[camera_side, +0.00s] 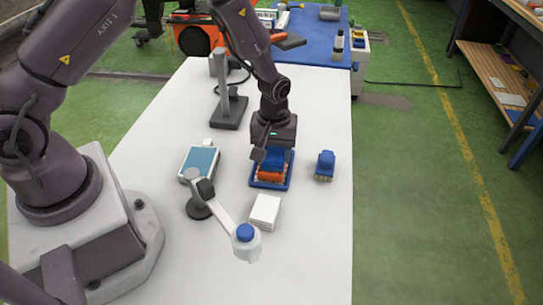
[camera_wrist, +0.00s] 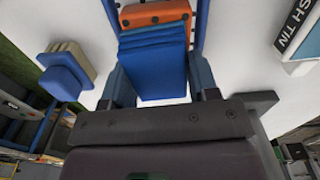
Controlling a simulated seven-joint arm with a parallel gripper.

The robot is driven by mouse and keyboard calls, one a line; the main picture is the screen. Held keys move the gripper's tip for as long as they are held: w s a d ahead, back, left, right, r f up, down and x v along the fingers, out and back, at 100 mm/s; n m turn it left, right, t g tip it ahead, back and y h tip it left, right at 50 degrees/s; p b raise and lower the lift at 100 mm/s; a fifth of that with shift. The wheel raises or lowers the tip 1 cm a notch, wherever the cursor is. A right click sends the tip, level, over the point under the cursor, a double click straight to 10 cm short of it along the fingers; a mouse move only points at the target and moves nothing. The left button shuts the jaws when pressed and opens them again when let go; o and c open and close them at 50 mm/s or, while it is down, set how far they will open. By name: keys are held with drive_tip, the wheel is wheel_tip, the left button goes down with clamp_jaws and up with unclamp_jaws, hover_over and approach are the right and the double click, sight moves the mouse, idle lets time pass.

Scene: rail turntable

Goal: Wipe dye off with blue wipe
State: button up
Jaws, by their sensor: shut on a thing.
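The blue wipe (camera_wrist: 156,68) is a folded blue pad between the two fingers of my gripper (camera_wrist: 161,84) in the wrist view. My gripper (camera_side: 272,150) is shut on the wipe (camera_side: 275,157) in the side view, pointing down over a blue tray (camera_side: 282,186). An orange part (camera_side: 270,173) sits in the tray, right by the wipe; it also shows in the wrist view (camera_wrist: 153,16), with dark holes in it. I cannot tell whether the wipe touches it. No dye mark can be made out; the wipe's lower face is hidden.
A blue-topped block (camera_side: 325,165) stands right of the tray. A teal-topped box (camera_side: 200,160) is to its left. A grey post (camera_side: 229,108) stands behind. The table's right front is clear.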

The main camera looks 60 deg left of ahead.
sight(269, 173)
drive_tip(key=shift+w+a, duration=1.45)
drive_tip(key=shift+w, duration=0.05)
drive_tip(key=shift+s+d, duration=2.9)
drive_tip(key=shift+s, duration=0.2)
wheel_tip(269, 173, up, 8)
drive_tip(key=shift+w, duration=0.1)
